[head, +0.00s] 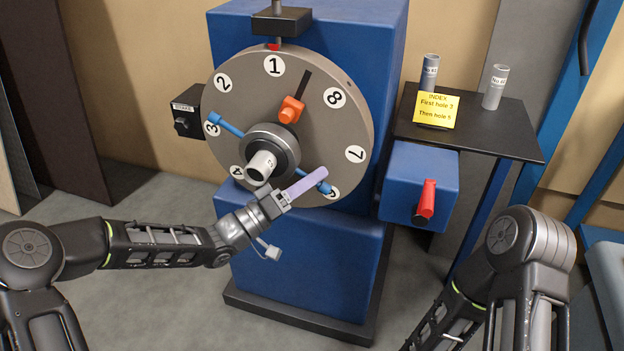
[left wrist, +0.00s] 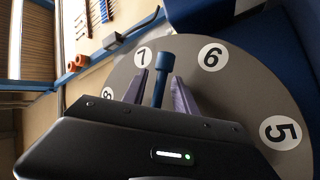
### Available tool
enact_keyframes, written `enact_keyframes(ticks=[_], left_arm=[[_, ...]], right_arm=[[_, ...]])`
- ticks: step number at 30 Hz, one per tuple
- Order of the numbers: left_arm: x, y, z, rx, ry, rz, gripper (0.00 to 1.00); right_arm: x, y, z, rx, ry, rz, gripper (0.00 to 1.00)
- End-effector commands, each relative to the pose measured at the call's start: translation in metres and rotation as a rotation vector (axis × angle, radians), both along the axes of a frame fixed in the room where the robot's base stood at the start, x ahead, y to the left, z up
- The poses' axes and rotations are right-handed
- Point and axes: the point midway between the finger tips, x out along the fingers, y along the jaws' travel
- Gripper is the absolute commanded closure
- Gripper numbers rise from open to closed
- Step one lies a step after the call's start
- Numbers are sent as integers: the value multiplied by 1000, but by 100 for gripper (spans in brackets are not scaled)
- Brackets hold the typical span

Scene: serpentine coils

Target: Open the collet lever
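The round grey index plate (head: 340,120) carries numbers and stands on the blue machine. A pale cylinder (head: 262,167) sticks out of the dark hub (head: 283,143) at its middle. Blue lever arms with knobbed ends, likely the collet lever, show at upper left (head: 227,125) and lower right (head: 324,187). My left gripper (head: 318,178) is at the lower right arm, near number 6. In the left wrist view, its purple fingers (left wrist: 163,92) stand apart on both sides of the blue knobbed arm (left wrist: 159,84), with gaps visible. My right gripper is out of view.
An orange pointer handle (head: 290,110) sits on the plate. A blue box (head: 412,178) with a red lever (head: 426,200) stands at the right. A dark shelf (head: 480,138) holds two grey cylinders and a yellow note (head: 436,110). A black switch box (head: 187,112) is at the left.

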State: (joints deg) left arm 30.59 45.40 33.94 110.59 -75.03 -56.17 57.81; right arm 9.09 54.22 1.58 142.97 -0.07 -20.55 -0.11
Motion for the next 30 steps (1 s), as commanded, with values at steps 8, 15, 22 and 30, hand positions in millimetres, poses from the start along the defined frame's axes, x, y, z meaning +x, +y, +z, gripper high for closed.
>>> enact_keyframes(ticks=[8,15,22,30], left_arm=[[0,0,0,0,0,0,76],[0,1,0,1,1,1,96],[0,0,0,1,1,1,100],[0,1,0,1,1,1,100]], right_arm=[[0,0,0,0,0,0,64],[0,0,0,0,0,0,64],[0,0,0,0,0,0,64],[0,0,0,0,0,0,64]])
